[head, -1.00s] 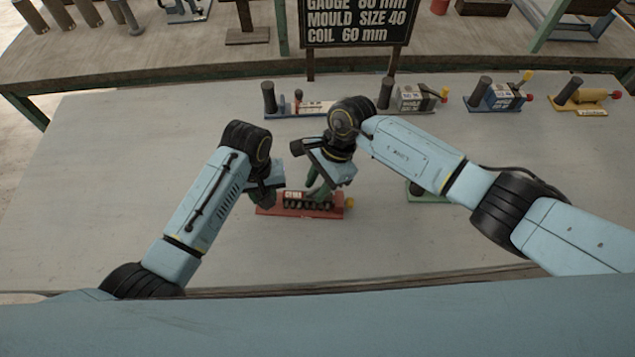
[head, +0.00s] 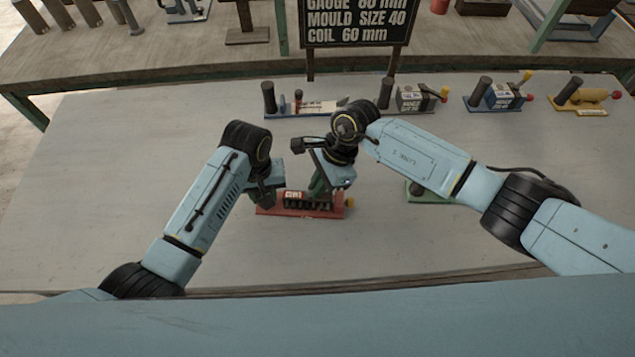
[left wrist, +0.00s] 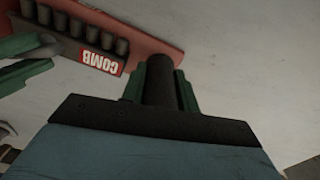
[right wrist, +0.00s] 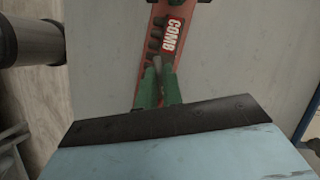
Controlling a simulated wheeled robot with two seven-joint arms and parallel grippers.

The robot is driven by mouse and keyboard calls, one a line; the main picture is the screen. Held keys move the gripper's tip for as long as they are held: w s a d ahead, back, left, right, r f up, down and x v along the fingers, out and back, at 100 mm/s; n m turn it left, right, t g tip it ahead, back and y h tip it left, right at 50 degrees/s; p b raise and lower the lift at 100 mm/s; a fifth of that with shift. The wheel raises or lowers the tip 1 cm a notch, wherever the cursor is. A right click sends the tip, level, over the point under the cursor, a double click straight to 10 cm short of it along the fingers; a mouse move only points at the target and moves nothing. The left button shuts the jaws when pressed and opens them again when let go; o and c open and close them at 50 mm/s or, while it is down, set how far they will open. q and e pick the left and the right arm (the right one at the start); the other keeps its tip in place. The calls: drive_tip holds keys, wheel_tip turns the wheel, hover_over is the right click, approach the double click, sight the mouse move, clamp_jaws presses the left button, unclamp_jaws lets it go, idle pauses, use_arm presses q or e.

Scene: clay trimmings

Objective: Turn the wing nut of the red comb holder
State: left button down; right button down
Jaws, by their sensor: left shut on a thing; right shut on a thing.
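The red comb holder (head: 270,211) lies on the table in front of me, with a COMB label and a row of dark teeth. Its dark upright post (left wrist: 160,80) is between the green fingers of my left gripper (left wrist: 160,90), which is shut on it. My right gripper (head: 318,192) reaches down over the middle of the holder, its green fingers closed together. A small grey piece, seemingly the wing nut (right wrist: 158,64), shows between its fingertips in the right wrist view. The fingers hide most of it.
A green base (head: 425,192) lies to the right, partly under my right arm. Several other holders, including a blue one (head: 500,97) and a yellow one (head: 590,97), stand along the back. The table front is clear.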

drive_tip(key=m+t, duration=0.1)
drive_tip(key=m, duration=0.1)
drive_tip(key=m+t, duration=0.1)
drive_tip(key=m, duration=0.2)
drive_tip(key=shift+s+m, duration=0.2)
drive_tip(key=shift+m, duration=0.1)
drive_tip(key=m+t, duration=0.1)
drive_tip(key=m, duration=0.3)
drive_tip(key=shift+s+t, duration=0.15)
drive_tip(key=shift+t, duration=0.25)
drive_tip(key=m+h, duration=0.1)
drive_tip(key=m, duration=0.2)
drive_tip(key=m+t, duration=0.1)
drive_tip(key=m, duration=0.1)
drive_tip(key=shift+a+m+h, duration=0.15)
drive_tip(key=shift+m+h, duration=0.25)
drive_tip(key=m+h, duration=0.1)
drive_tip(key=m, duration=0.1)
drive_tip(key=m+t, duration=0.1)
drive_tip(key=m, duration=0.1)
drive_tip(key=shift+m+h, duration=0.4)
drive_tip(key=shift+s, duration=0.1)
drive_tip(key=c, duration=1.5)
unclamp_jaws()
drive_tip(key=shift+c, duration=0.2)
drive_tip(key=shift+r, duration=0.1)
